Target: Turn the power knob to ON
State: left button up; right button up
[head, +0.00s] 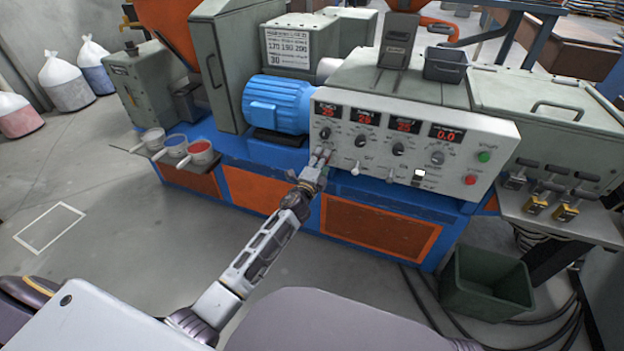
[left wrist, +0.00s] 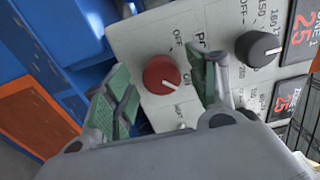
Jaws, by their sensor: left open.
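The red power knob (left wrist: 161,74) shows in the left wrist view on the pale control panel (head: 470,153). It is round with a short white mark, and OFF and ON are printed beside it. My left gripper (head: 320,158) is open in front of the panel's left end. In the left wrist view its green-padded fingers (left wrist: 160,82) lie on either side of the knob, with gaps visible. I cannot tell how deep the fingers reach around it. In the head view the gripper hides the red knob. My right gripper is not in view.
A black knob (left wrist: 258,48) and red digital displays (head: 367,119) are close to the red knob. A blue motor (head: 277,101) stands at the panel's left. A green bin (head: 487,284) stands on the floor at right.

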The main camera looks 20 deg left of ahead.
pick_arm(q)
jog(key=s, duration=1.1)
jog(key=shift+a, duration=0.2)
dwell(0.9)
